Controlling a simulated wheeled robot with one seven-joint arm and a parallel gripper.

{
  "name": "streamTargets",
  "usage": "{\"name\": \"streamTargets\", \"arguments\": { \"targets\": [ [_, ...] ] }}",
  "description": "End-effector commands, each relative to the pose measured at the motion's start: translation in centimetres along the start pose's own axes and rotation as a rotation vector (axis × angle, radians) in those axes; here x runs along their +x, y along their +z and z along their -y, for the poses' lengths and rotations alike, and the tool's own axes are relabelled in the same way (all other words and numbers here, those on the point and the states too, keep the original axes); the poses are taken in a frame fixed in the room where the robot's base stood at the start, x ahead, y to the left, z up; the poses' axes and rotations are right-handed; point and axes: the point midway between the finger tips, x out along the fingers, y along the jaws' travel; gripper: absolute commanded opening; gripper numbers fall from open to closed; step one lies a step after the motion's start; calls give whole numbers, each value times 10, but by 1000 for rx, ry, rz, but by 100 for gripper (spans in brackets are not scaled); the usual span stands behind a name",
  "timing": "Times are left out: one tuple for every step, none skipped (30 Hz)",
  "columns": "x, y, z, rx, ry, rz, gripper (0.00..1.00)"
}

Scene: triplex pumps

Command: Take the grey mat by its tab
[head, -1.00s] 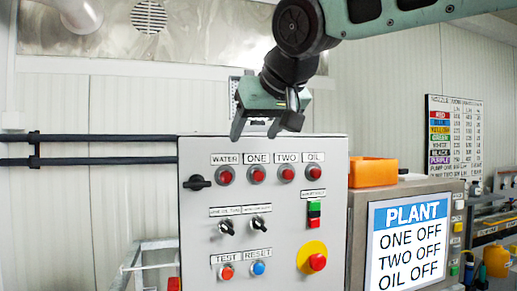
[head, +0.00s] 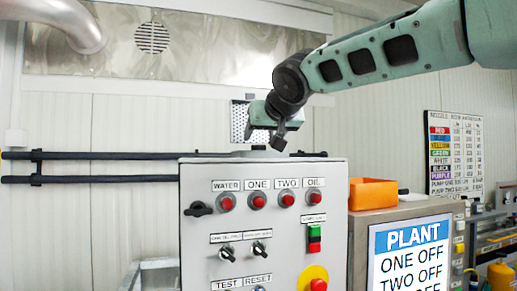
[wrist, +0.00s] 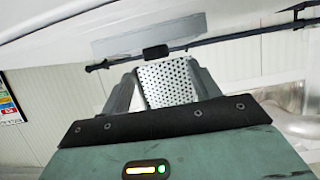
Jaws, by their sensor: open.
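The grey mat (wrist: 147,44) lies flat on the pale top of the control cabinet in the wrist view. Its small black tab (wrist: 155,52) sticks out at the cabinet's edge. In the head view the mat (head: 262,154) shows only as a thin grey strip on the cabinet top. My gripper (wrist: 165,68) is open and empty, its two fingers apart. The tab appears just beyond the fingertips in the wrist view, roughly between them, and looks untouched. In the head view my gripper (head: 265,138) is just above the cabinet top, partly against the wall.
The grey control cabinet (head: 200,250) carries several red lamps, switches and buttons. Dark rails (head: 100,155) run along the wall to its left. An orange bin (head: 373,194) sits on the steel unit to the right.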

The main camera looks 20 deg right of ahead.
Motion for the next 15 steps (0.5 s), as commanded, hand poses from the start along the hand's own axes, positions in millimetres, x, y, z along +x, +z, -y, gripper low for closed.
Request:
{"name": "streamTargets", "arguments": {
  "targets": [
    [3,0,0,0,1,2,62],
    [4,0,0,0,1,2,62],
    [6,0,-1,0,1,2,62],
    [8,-1,-1,-1,1,2,62],
    [10,-1,-1,-1,1,2,62],
    [15,-2,-2,-1,2,3,62],
    [19,-2,-3,-1,2,5,62],
    [23,-2,-4,-2,1,5,62],
    [29,-2,-5,-1,2,5,62],
    [33,-2,-5,-1,1,5,62],
    [37,-1,-6,-2,1,5,62],
    [43,-1,-5,-1,1,4,62],
    [47,0,-5,-1,1,3,62],
    [50,0,-5,-2,0,3,62],
    [53,0,-5,-1,0,2,62]
  ]
}}
